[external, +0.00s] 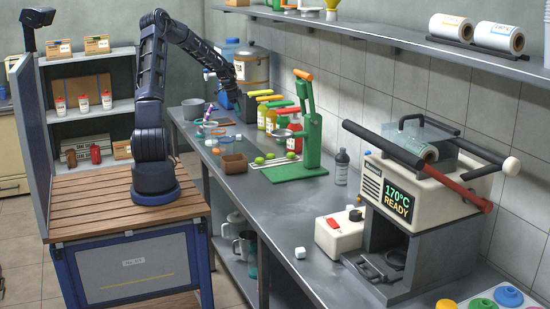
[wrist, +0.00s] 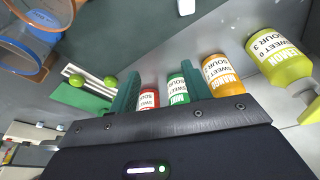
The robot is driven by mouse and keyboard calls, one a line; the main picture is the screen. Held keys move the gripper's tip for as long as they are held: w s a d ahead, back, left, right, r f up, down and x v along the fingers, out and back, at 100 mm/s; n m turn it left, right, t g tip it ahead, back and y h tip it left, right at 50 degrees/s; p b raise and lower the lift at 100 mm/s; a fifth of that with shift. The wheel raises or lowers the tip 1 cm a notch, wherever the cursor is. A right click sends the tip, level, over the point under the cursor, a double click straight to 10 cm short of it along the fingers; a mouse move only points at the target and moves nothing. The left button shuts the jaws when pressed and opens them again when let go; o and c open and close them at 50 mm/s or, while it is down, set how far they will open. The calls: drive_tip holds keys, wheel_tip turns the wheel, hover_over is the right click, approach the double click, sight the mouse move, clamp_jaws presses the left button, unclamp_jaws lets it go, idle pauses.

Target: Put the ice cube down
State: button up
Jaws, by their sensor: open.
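A small white cube (external: 300,252), which looks like the ice cube, sits on the grey counter near its front edge, left of the white box with a red switch. My gripper (external: 246,108) is far from it, over the back part of the counter beside the bottles. In the wrist view my gripper's two green fingers (wrist: 160,82) are apart with nothing held between them. A white piece (wrist: 186,7) at the top edge of the wrist view is cut off, and I cannot tell what it is.
Bottles stand close to my gripper: yellow (wrist: 279,60), orange (wrist: 220,75), green (wrist: 177,90) and red (wrist: 149,98). A green press (external: 309,130) with limes at its base stands nearby. The sealing machine (external: 425,190) stands at the right. The counter's front middle (external: 270,212) is clear.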

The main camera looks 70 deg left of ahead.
drive_tip(key=s+d+r+y, duration=0.1)
drive_tip(key=d+r, duration=0.5)
drive_tip(key=d, duration=0.4)
drive_tip(key=s+d+r+n+g+y, duration=0.1)
drive_tip(key=s+d+r, duration=0.1)
drive_tip(key=d+r, duration=0.65)
drive_tip(key=s+d+r+y, duration=0.1)
drive_tip(key=d+r, duration=0.2)
drive_tip(key=d, duration=1)
drive_tip(key=s+d+r+n+t, duration=0.1)
drive_tip(key=s+d+r, duration=0.1)
drive_tip(key=s+d, duration=0.7)
drive_tip(key=s+d+r+n+t+h, duration=0.1)
drive_tip(key=s+d+r+n, duration=0.1)
drive_tip(key=s+d, duration=0.7)
drive_tip(key=s+r, duration=0.1)
drive_tip(key=s, duration=0.5)
drive_tip(key=shift+s+d+r+n+t+h, duration=0.25)
drive_tip(key=shift+s+r+n+t+h, duration=0.05)
drive_tip(key=shift+r, duration=0.05)
drive_tip(key=shift+o, duration=0.5)
